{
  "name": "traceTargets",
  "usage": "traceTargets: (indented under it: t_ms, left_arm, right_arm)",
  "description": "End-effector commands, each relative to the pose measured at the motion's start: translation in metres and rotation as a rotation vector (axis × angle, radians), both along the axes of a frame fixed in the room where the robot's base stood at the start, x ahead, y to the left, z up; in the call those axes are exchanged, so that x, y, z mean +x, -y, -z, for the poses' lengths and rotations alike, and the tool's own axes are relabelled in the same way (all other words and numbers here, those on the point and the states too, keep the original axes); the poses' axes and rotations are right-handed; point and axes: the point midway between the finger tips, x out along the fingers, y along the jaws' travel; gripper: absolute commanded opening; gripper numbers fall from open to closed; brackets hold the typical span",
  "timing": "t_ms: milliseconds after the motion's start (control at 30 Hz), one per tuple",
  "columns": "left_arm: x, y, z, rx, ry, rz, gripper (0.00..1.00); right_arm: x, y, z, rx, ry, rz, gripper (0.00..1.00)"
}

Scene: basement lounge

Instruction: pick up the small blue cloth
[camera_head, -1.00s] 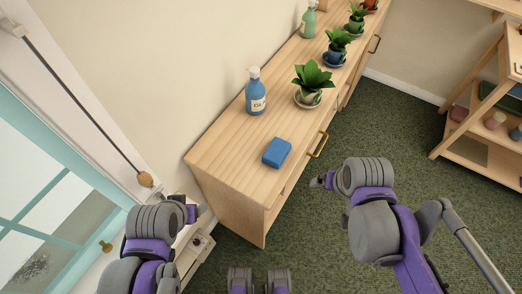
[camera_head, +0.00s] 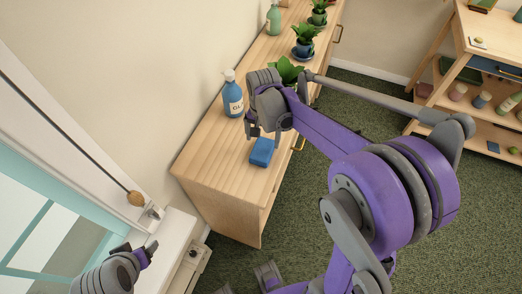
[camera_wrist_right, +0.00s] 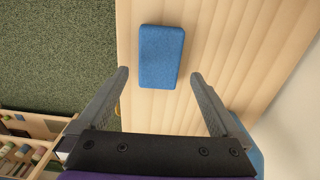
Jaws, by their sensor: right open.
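The small blue cloth (camera_head: 262,151) looks like a folded, block-shaped pad lying flat on top of the wooden cabinet (camera_head: 215,150), near its front edge. In the right wrist view the cloth (camera_wrist_right: 161,56) lies ahead of the fingertips, roughly midway between them. My right gripper (camera_head: 264,133) is above the cabinet, just behind and over the cloth; in the wrist view the gripper (camera_wrist_right: 158,75) has its fingers wide apart with nothing between them. My left gripper (camera_head: 146,250) is at the lower left by the window, away from the cabinet; its jaws are too unclear to judge.
A potted plant (camera_head: 288,72) is partly hidden by my right arm. More plants and a green bottle (camera_head: 273,19) stand farther along. A shelf unit (camera_head: 470,90) is at the right.

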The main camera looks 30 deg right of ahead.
Motion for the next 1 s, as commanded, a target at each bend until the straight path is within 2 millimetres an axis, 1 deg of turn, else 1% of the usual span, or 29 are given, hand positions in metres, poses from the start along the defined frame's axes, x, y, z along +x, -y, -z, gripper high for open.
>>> traceTargets:
  t_ms: [167, 300, 433, 533, 733, 767, 800, 867, 1000]
  left_arm:
    - [0.000, 0.000, 0.000, 0.000, 0.000, 0.000, 0.72]
    - [0.000, 0.000, 0.000, 0.000, 0.000, 0.000, 0.72]
    - [-0.001, 0.000, 0.002, 0.000, -0.001, 0.000, 0.72]
    - [-0.001, 0.000, 0.002, 0.000, -0.001, 0.000, 0.72]
    - [-0.001, 0.000, 0.002, 0.000, -0.001, 0.000, 0.72]
    - [-0.001, 0.000, 0.002, 0.000, -0.001, 0.000, 0.72]
    - [-0.001, 0.000, 0.002, 0.000, -0.001, 0.000, 0.72]
    - [-0.001, 0.000, 0.002, 0.000, -0.001, 0.000, 0.72]
    - [-0.001, 0.000, 0.002, 0.000, -0.001, 0.000, 0.72]
  right_arm:
    - [-0.001, 0.000, 0.014, 0.000, 0.000, -0.001, 1.00]
    - [-0.003, 0.000, 0.036, 0.000, 0.001, -0.001, 1.00]
    - [-0.003, 0.000, 0.052, 0.000, 0.001, -0.001, 1.00]
    - [-0.003, 0.000, 0.056, 0.000, 0.001, -0.002, 1.00]
    - [-0.003, 0.000, 0.057, 0.000, 0.001, -0.002, 1.00]
    - [-0.003, 0.000, 0.057, 0.000, 0.001, -0.002, 0.96]
    - [-0.003, 0.000, 0.056, 0.000, 0.001, -0.002, 0.89]
    - [-0.003, 0.000, 0.056, 0.000, 0.001, -0.001, 0.78]
    - [-0.003, 0.000, 0.056, 0.000, 0.001, -0.001, 0.53]
